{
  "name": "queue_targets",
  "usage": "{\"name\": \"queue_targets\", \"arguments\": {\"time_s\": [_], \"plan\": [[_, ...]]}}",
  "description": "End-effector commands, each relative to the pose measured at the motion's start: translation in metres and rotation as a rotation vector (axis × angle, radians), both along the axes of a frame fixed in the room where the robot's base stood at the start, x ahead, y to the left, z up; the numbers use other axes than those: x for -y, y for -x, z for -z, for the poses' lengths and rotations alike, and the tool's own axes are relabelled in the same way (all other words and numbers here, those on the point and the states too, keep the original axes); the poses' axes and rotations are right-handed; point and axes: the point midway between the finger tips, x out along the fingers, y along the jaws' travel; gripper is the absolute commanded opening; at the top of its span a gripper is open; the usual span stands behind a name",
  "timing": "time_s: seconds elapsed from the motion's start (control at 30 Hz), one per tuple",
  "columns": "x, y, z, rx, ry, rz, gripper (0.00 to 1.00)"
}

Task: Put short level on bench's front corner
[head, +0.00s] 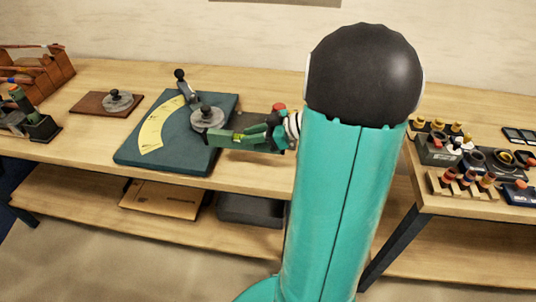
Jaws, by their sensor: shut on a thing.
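The short level (221,139) is a small green bar with a yellow-green patch near its middle. My gripper (250,137) is shut on its right part and holds it roughly level in the picture. The level overlaps the right side of a dark teal board (150,158). I cannot tell whether it touches the board or hangs above it. The wooden bench (75,148) runs along the wall. My arm hides the bench's right part, including any front corner there.
The board carries a yellow curved scale (152,134) and a grey disc with a black knob (206,117). A brown plate with a knob (108,102) lies left. A lower shelf (95,208) holds trays. Another bench (458,208) at right is crowded with small parts.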

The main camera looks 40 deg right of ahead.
Motion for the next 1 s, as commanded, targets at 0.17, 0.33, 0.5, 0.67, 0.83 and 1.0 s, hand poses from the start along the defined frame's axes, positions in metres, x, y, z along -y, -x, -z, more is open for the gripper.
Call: {"name": "queue_targets", "arguments": {"time_s": [0.17, 0.33, 0.5, 0.67, 0.83, 1.0], "plan": [[0.024, 0.012, 0.034, 0.0, -0.004, 0.002, 0.0], [0.035, 0.017, 0.048, 0.001, -0.001, 0.0, 0.0], [0.044, 0.021, 0.062, 0.001, -0.002, 0.002, 0.0], [0.042, 0.02, 0.086, -0.001, -0.002, 0.0, 0.0], [0.042, 0.02, 0.089, 0.002, 0.001, -0.001, 0.0], [0.042, 0.02, 0.09, 0.001, 0.0, 0.0, 0.0]]}}
